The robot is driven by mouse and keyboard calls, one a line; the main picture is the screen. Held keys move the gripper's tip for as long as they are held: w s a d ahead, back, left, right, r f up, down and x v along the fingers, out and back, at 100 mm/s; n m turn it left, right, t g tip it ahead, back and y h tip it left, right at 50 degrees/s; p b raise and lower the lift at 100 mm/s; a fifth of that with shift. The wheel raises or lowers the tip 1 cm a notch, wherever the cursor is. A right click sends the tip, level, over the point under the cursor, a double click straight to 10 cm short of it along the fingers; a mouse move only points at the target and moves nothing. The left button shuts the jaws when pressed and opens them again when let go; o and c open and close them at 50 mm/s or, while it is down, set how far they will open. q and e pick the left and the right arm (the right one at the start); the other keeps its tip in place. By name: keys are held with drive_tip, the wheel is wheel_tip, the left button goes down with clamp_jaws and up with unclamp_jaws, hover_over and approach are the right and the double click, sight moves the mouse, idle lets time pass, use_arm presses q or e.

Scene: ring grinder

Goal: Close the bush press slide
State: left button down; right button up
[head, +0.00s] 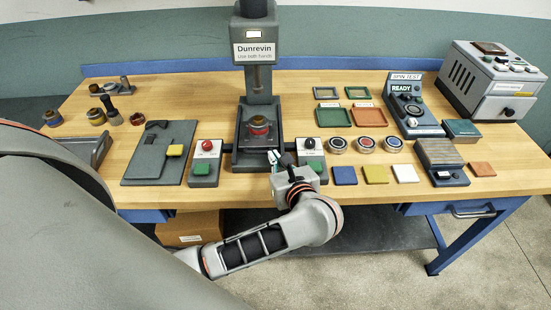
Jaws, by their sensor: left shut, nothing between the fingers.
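The bush press (254,50), a dark grey column labelled Dunrevin, stands at the middle back of the bench. Its ram points down over a dark slide bed (244,143). A round red and brass part (259,126) sits on the slide, below and slightly in front of the ram. My left gripper (274,159) is shut and empty at the front edge of the slide bed, just right of its middle. Whether the fingers touch the slide cannot be told. My right gripper is not in view.
Button boxes stand on both sides of the slide, a red-topped one (206,163) left and another (309,160) close to my gripper. Round gauges (337,145) and coloured tiles (345,175) lie to the right. A dark fixture plate (160,153) lies left.

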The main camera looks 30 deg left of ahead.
sight(274, 138)
use_arm(q)
drive_tip(key=w+a+b, duration=0.1)
drive_tip(key=w+b, duration=0.1)
drive_tip(key=w+a+b, duration=0.1)
drive_tip(key=w+a, duration=0.1)
drive_tip(key=w, duration=0.1)
drive_tip(key=w+a+b, duration=0.1)
drive_tip(key=w+b, duration=0.1)
drive_tip(key=shift+w+a+f+b, duration=0.2)
drive_tip(key=shift+w+a+b, duration=0.05)
drive_tip(key=shift+b, duration=0.05)
drive_tip(key=shift+w+a, duration=0.2)
drive_tip(key=shift+w, duration=0.1)
drive_tip(key=shift+r, duration=0.3)
drive_tip(key=shift+a+r, duration=0.1)
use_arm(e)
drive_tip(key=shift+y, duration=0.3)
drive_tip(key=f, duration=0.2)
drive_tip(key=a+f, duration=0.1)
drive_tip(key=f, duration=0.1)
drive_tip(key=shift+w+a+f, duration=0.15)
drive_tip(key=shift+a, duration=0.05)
use_arm(q)
drive_tip(key=shift+w, duration=0.1)
